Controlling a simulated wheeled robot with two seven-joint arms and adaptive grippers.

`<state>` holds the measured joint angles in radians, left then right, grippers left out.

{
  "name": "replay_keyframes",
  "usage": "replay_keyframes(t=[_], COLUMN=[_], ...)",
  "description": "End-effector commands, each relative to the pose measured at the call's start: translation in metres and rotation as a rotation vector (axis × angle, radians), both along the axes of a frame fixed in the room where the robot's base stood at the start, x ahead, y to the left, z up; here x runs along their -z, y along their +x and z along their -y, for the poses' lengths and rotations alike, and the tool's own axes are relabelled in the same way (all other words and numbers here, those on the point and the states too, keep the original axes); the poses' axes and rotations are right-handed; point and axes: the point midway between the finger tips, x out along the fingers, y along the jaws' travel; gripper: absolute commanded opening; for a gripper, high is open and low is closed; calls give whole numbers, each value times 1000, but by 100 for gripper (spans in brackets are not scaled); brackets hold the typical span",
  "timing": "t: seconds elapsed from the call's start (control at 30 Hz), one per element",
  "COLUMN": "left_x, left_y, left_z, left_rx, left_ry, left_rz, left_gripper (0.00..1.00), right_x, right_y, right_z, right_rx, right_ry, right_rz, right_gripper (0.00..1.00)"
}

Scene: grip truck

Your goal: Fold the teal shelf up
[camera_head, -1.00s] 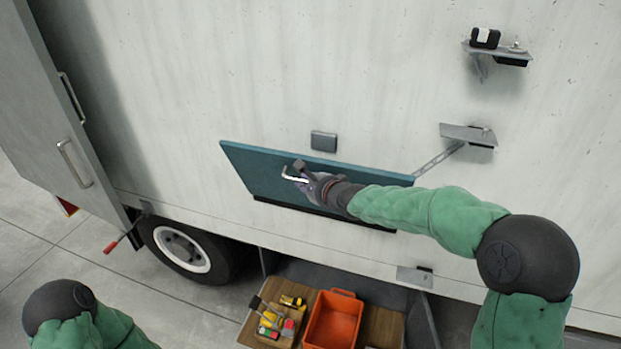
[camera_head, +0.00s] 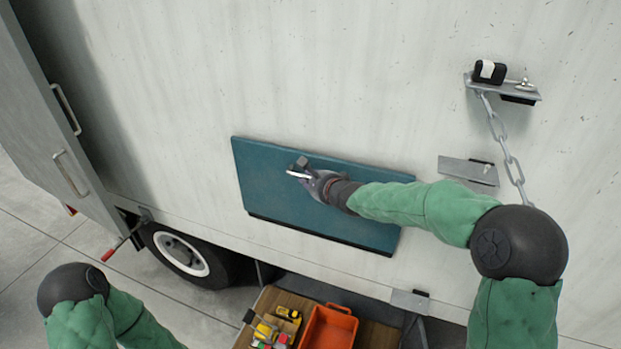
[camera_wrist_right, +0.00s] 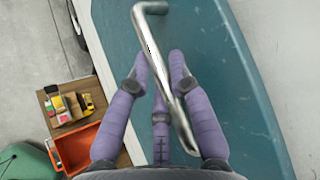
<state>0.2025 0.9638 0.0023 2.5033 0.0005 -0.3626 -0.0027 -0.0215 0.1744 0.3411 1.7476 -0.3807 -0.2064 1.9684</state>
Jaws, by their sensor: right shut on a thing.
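The teal shelf (camera_head: 290,200) lies nearly flat against the truck's pale side wall, its dark lower edge at the bottom. It also fills much of the right wrist view (camera_wrist_right: 235,110). A silver bar handle (camera_wrist_right: 152,45) stands out from its face; its end shows in the head view (camera_head: 297,174). My right gripper (camera_head: 306,172) is at this handle, left of the shelf's middle. In the right wrist view its purple fingers (camera_wrist_right: 158,65) are shut around the bar. Of my left arm only green and black links show at the lower left; its gripper is out of view.
An upper bracket (camera_head: 512,91) holds a small black and white item, and a chain (camera_head: 505,145) hangs below it. A lower bracket (camera_head: 468,170) is right of the shelf. Below are an orange bin (camera_head: 330,328) and tools on a wooden tray. An open door (camera_head: 40,130) stands left.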

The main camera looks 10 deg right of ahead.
Motion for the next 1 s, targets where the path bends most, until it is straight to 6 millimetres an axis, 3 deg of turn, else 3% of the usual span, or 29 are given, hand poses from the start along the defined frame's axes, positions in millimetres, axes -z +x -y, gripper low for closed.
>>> replay_keyframes(t=[0.4, 0.43, 0.47, 0.83, 1.0], left_x=[-1, -1, -1, -1, -1], left_y=[0, 0, 0, 0, 0], left_z=[0, 0, 0, 0, 0], left_rx=[0, 0, 0, 0, 0], left_ry=[0, 0, 0, 0, 0], left_rz=[0, 0, 0, 0, 0], left_gripper=[40, 40, 40, 40, 40], right_x=[-6, -6, -6, -9, -17], right_y=[2, 2, 2, 0, -16], right_z=[3, 3, 3, 3, 8], right_rx=[6, 6, 6, 5, 6], right_ry=[2, 2, 2, 2, 3], right_rz=[12, 13, 13, 15, 16], right_gripper=[0, 24, 32, 32, 32])
